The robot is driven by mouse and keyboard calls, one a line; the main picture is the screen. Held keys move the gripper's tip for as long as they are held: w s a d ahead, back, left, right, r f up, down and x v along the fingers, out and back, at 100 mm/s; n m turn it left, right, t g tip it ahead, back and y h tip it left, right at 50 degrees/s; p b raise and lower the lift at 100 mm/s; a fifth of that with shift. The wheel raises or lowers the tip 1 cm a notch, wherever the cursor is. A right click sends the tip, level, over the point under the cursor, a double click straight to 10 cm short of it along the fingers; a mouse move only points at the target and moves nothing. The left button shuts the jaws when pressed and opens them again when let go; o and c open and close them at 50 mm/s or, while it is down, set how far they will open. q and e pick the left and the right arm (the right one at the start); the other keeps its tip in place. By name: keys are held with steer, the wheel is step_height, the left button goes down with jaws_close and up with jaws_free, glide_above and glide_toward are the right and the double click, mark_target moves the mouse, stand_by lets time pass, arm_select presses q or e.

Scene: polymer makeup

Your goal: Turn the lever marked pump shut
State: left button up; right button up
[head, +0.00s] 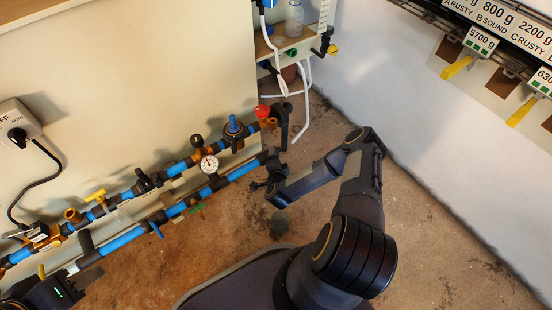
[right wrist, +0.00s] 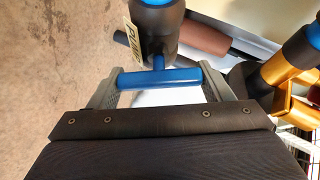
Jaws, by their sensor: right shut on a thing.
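In the right wrist view a blue T-shaped lever (right wrist: 160,78) has its bar lying across the picture. Its stem joins a dark valve body (right wrist: 154,38). A cream tag (right wrist: 134,43) reading PUMP hangs beside the stem. My right gripper (right wrist: 160,88) has one grey finger at each end of the bar and is shut on it. In the head view my right arm reaches to the end of the lower blue pipe, where the gripper hides the lever. My left gripper (head: 66,277) is at the lower left by that pipe; its jaw opening is unclear.
Two blue pipe runs cross the wall, with a pressure gauge (head: 208,164), a red knob (head: 262,111), a yellow lever (head: 95,195) and a blue lever (head: 157,229) among the fittings. A shelf (head: 290,48) with white hoses is behind. The floor at right is open.

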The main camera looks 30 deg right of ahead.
steer(key=shift+m+g, duration=0.3)
steer(key=shift+m, duration=0.3)
steer(key=o, duration=1)
steer(key=shift+s+a+r+p, duration=0.25)
steer(key=shift+s+p, duration=0.15)
steer(key=shift+p, duration=0.1)
steer(key=p+v, duration=0.2)
steer(key=v, duration=0.4)
steer(key=shift+s+a+r+p, duration=0.1)
steer(key=shift+s+a+p, duration=0.05)
steer(key=shift+s+p, duration=0.25)
steer(key=shift+w, duration=0.1)
